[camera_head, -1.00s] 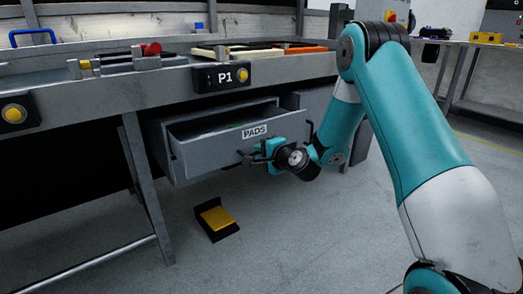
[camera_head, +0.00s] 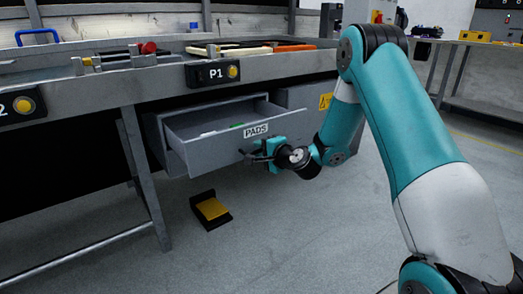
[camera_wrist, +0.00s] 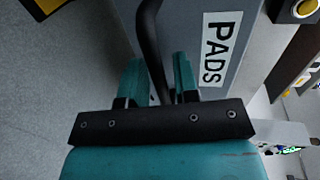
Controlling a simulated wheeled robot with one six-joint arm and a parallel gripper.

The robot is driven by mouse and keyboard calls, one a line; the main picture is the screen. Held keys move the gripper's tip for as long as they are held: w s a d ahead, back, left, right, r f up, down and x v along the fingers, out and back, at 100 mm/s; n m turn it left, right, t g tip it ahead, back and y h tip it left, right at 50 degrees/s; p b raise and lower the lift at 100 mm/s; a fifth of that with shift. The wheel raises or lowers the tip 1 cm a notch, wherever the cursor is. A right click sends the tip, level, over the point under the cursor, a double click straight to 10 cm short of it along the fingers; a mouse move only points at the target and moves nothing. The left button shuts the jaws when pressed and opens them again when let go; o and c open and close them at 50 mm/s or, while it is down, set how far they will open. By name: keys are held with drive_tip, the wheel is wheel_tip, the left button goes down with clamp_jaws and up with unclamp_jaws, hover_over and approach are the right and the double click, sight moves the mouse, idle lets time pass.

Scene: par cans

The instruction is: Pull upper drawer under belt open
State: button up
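The grey upper drawer (camera_head: 213,152) under the belt table is pulled part way out, its front labelled PADS. A few small items, one green, lie inside it. My gripper (camera_head: 262,153) is at the drawer's dark bar handle, at the right part of the front. The PADS label (camera_wrist: 220,48) is right of the fingers there. The handle's lower end is hidden by my gripper.
A yellow pedal (camera_head: 212,209) lies on the floor below. A table leg (camera_head: 145,180) stands left of the drawer. The floor in front is clear.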

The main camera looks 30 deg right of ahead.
drive_tip(key=shift+o, duration=0.4)
drive_tip(key=shift+d, duration=0.1)
drive_tip(key=shift+s+d+b, duration=0.1)
drive_tip(key=shift+s+b, duration=0.2)
drive_tip(key=shift+b, duration=0.05)
drive_tip(key=b+v, duration=1.6)
drive_tip(key=shift+s, duration=0.4)
drive_tip(key=shift+r, duration=0.1)
